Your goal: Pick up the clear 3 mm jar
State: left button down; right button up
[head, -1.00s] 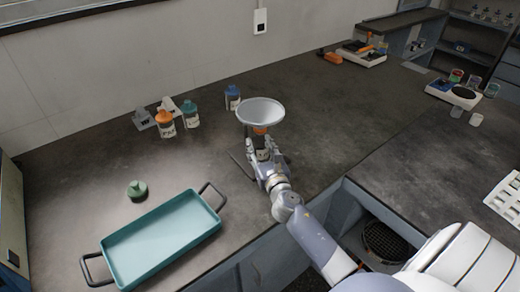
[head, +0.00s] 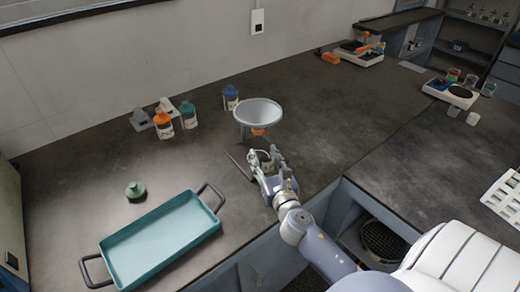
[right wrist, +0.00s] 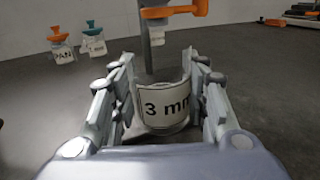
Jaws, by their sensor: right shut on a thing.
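The clear jar labelled "3 mm" (right wrist: 165,108) is between the fingers of my right gripper (right wrist: 160,110) in the right wrist view, its label facing the camera. In the head view my right gripper (head: 266,162) is shut on the jar, in front of and below the wide grey funnel-like dish (head: 259,113). The jar shows there only in part between the fingers. Whether it touches the bench is hard to tell. My left gripper is not in view.
An orange clamp (right wrist: 172,11) on a grey post stands just behind the jar. Orange-capped (head: 164,126), teal-capped (head: 189,117) and blue-capped (head: 231,99) bottles stand near the wall.

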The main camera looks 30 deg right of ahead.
jog(key=b+v, duration=0.1)
jog(key=v, duration=0.9)
jog(key=shift+s+a+b, duration=0.15)
jog(key=shift+s+b, duration=0.2)
jog(key=shift+b, duration=0.05)
jog(key=s+a+r+n+y+p, duration=0.1)
jog(key=s+a+r+n+y, duration=0.15)
jog(key=a, duration=0.35)
jog(key=s+a+r+n+y+p, duration=0.1)
jog(key=s+a+r+y+p, duration=0.2)
jog(key=a, duration=0.4)
jog(key=w+d+f+m+h+b, duration=0.1)
jog(key=d, duration=0.3)
jog(key=w+d+f+m+h+b, duration=0.1)
jog(key=w+d+f+h, duration=0.1)
jog(key=d, duration=0.2)
jog(key=w+d+f+m+h+b, duration=0.1)
jog(key=w+d+f+h+b, duration=0.1)
jog(key=d, duration=0.2)
jog(key=shift+d+f, duration=0.2)
jog(key=shift+f, duration=0.05)
jog(key=shift+w+d+m+h, duration=0.1)
jog(key=shift+d+m+h, duration=0.15)
jog(key=shift+d, duration=0.1)
